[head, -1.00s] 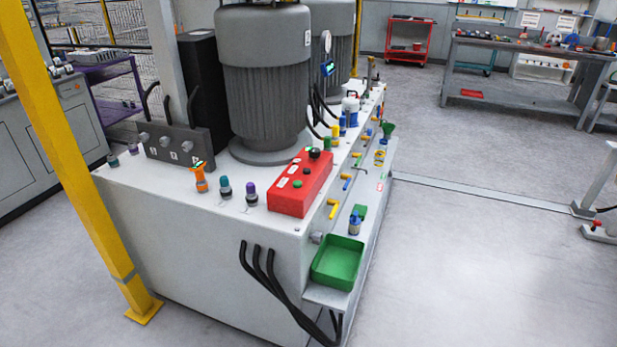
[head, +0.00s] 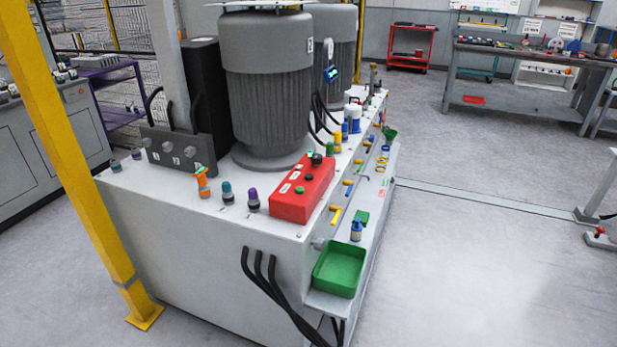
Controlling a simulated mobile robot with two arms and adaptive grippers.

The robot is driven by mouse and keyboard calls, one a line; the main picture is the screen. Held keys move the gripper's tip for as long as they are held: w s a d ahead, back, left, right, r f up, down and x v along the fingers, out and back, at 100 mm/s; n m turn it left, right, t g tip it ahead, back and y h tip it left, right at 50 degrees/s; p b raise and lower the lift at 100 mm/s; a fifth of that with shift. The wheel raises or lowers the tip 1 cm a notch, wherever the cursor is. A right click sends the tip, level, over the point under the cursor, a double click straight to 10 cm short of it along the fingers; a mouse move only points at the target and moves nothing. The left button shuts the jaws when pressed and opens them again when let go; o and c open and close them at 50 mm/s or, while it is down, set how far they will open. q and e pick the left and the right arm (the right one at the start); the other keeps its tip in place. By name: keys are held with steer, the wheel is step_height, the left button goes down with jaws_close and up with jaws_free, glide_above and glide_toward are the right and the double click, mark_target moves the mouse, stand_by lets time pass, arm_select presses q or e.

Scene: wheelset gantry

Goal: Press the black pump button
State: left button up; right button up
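A red control box (head: 289,207) sits on the front corner of the light grey pump unit's top, in the middle of the head view. A dark, round black button (head: 316,159) stands up at the box's far end. A smaller dark button (head: 309,177) and a green button (head: 299,190) are nearer on the same face, beside small white labels. I cannot read the labels. Neither of my grippers is in view, and nothing touches the box.
A large grey motor (head: 267,90) stands behind the box. Small orange, teal and purple-capped fittings (head: 253,200) are left of it. A green tray (head: 339,271) juts from the unit's right side. A yellow post (head: 75,170) stands at left. Floor (head: 460,260) at right is clear.

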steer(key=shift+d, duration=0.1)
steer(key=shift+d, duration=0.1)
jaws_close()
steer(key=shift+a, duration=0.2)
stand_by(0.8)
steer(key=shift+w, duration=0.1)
